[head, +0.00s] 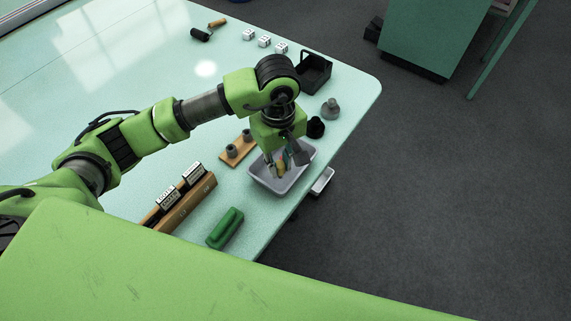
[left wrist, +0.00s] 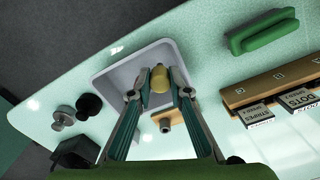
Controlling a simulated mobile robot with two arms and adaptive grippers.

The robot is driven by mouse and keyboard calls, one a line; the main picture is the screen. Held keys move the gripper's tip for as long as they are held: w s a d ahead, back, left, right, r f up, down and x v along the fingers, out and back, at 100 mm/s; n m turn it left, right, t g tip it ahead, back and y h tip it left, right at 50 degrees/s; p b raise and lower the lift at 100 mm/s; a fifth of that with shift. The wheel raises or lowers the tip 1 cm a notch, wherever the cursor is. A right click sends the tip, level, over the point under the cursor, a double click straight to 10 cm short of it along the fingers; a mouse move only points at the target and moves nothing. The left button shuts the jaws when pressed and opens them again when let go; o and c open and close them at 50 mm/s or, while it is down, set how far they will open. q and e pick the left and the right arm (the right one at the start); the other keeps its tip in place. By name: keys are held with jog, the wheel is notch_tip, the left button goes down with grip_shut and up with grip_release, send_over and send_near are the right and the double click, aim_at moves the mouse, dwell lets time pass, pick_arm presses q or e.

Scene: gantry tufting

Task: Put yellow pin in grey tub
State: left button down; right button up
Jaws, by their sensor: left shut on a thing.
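The yellow pin (left wrist: 160,78) is between the fingers of my left gripper (left wrist: 158,95), which is shut on it. In the head view the pin (head: 281,169) shows just below the fingertips of my left gripper (head: 286,160). The grey tub (head: 264,178) stands near the table's right edge, and the gripper and pin are over its opening. In the left wrist view the tub (left wrist: 110,78) lies behind the pin. I cannot tell how far the pin is above the tub floor. My right gripper is not in view.
A wooden block with grey pegs (head: 238,150) stands left of the tub. A wooden rack with labelled blocks (head: 185,205) and a green block (head: 225,228) lie nearer. A black basket (head: 314,72), a grey knob-shaped piece (head: 330,109) and a black piece (head: 315,127) stand beyond the tub.

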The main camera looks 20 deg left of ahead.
pick_arm(q)
jog(key=w+f, duration=0.1)
jog(key=w+d+f, duration=0.1)
jog(key=shift+f+p, duration=0.35)
notch_tip(320, 180, down, 2)
jog(key=shift+f+p, duration=0.1)
jog(key=shift+p, duration=0.7)
jog(key=shift+f, duration=0.3)
jog(key=shift+f, duration=0.1)
jog(key=shift+f, duration=0.1)
jog(key=c, duration=2.2)
grip_release()
jog(key=shift+o, duration=0.2)
